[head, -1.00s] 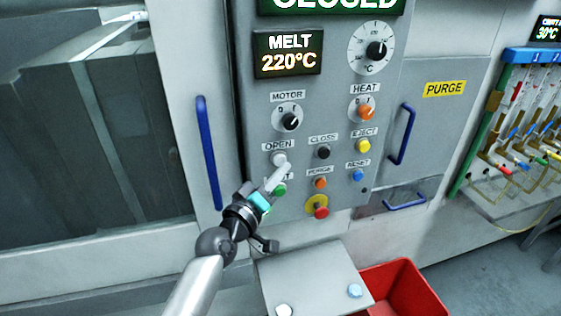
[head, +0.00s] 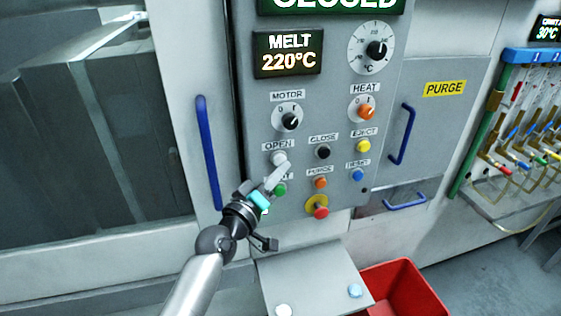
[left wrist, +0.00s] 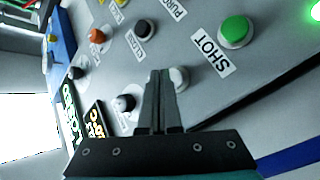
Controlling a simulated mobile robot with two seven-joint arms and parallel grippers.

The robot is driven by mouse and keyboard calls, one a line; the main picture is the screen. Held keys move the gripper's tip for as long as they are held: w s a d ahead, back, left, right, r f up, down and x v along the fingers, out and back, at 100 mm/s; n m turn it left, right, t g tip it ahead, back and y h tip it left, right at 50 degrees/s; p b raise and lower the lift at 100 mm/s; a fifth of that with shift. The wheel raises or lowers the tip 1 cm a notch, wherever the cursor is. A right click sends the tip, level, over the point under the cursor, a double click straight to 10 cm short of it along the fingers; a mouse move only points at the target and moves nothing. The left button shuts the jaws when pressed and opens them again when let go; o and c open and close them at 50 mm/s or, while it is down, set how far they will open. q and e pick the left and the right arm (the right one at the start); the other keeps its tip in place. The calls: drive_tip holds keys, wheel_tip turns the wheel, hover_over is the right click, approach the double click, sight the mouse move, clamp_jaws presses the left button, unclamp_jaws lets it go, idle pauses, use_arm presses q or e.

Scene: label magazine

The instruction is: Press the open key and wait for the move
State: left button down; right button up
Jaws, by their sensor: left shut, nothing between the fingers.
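The open key (head: 279,158) is a pale round button under the OPEN label on the grey control panel (head: 335,225). My left gripper (head: 284,171) is shut and empty, its tips just below and right of the key in the head view. In the left wrist view the shut fingers (left wrist: 160,76) point at the panel beside the pale key (left wrist: 180,78) and partly overlap its edge. I cannot tell whether they touch it. The display (head: 335,4) at the top reads CLOSED. My right gripper is not in view.
The black close key (head: 323,152) is to the right, the green shot key (head: 279,189) just below. A red stop knob (head: 321,212) sits lower. Blue handles (head: 208,152) flank the panel. A grey shelf (head: 312,278) and red bin (head: 410,290) are beneath.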

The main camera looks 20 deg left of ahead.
use_arm(q)
drive_tip(key=shift+w+a, duration=0.15)
drive_tip(key=shift+w, duration=0.1)
